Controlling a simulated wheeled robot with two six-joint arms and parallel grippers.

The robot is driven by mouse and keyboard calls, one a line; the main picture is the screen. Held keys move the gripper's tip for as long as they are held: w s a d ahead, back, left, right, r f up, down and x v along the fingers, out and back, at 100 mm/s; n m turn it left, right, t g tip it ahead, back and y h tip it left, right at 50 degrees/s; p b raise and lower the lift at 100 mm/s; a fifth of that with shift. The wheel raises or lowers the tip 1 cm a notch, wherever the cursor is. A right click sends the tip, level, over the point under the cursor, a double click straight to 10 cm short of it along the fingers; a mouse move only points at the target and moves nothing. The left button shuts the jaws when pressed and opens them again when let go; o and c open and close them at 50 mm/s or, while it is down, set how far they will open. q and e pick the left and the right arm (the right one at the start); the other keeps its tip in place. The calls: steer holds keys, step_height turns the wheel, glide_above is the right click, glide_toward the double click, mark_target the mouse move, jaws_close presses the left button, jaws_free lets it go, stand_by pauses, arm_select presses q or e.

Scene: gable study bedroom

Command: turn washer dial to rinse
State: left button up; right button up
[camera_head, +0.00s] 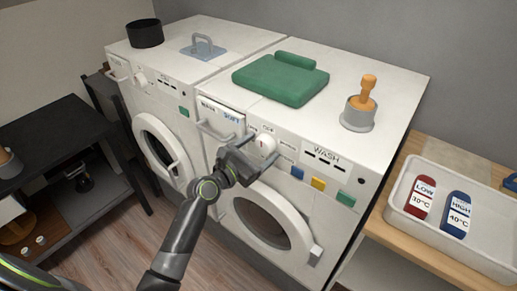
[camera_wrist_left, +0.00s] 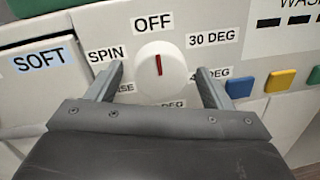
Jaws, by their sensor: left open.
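The washer (camera_head: 310,190) is the right one of two white machines. Its round white dial (camera_head: 265,143) also shows in the left wrist view (camera_wrist_left: 161,67). The dial's red mark points up at OFF. SPIN is at its upper left, 30 DEG at its upper right. The rinse label (camera_wrist_left: 124,88), at the lower left, is partly hidden by a finger, as is another DEG label at the right. My left gripper (camera_head: 252,149) is open in front of the panel, one finger on each side of the dial, with gaps to it in the wrist view (camera_wrist_left: 158,74). My right gripper is not seen.
A SOFT drawer (camera_head: 221,119) with a handle is left of the dial. Blue (camera_head: 297,172), yellow (camera_head: 318,184) and green buttons are at the right. A green folded item (camera_head: 281,80) lies on top. A white tray (camera_head: 450,245) with bottles stands at right.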

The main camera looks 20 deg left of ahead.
arm_select(q)
steer(key=shift+c, duration=0.3)
steer(key=c, duration=0.9)
steer(key=shift+m, duration=0.3)
